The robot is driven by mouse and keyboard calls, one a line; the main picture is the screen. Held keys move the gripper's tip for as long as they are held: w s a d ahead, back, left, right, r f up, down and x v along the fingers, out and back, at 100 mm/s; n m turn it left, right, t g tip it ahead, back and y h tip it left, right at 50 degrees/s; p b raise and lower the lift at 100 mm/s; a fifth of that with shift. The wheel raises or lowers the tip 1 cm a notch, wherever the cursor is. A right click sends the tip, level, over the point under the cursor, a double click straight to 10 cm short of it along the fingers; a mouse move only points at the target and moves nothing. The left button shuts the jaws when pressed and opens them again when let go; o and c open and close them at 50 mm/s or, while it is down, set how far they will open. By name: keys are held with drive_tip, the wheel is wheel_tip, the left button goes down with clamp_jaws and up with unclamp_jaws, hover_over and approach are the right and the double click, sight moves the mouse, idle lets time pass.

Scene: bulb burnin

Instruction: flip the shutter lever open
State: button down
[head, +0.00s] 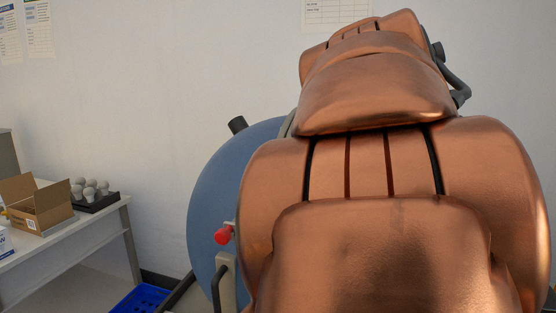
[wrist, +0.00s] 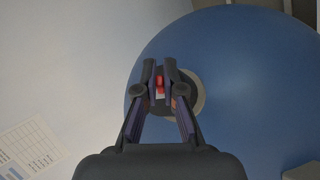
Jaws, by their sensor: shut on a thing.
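A large blue sphere (head: 208,205) stands behind my arm in the head view, its right part hidden. It also fills much of the wrist view (wrist: 245,75). In the wrist view a small red piece with a pale lower end, which looks like the shutter lever (wrist: 160,82), sits between my fingertips. My gripper (wrist: 160,78) is shut on it, in front of a pale ring (wrist: 198,97) on the sphere. My gripper is hidden behind my arm in the head view. A red knob (head: 223,235) shows there at the sphere's front; I cannot tell whether it is the same piece.
A dark stub (head: 237,125) juts from the sphere's upper left. At left, a white table (head: 75,232) bears an open cardboard box (head: 42,209) and a black tray (head: 98,204) of several bulbs. A blue crate (head: 140,299) lies on the floor.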

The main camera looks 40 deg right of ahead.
idle(0.3)
drive_tip(key=c, duration=1.6)
unclamp_jaws()
drive_tip(key=shift+o, duration=0.2)
drive_tip(key=shift+r, duration=0.1)
drive_tip(key=shift+w+r, duration=0.1)
drive_tip(key=shift+r, duration=4.7)
drive_tip(key=shift+r, duration=0.1)
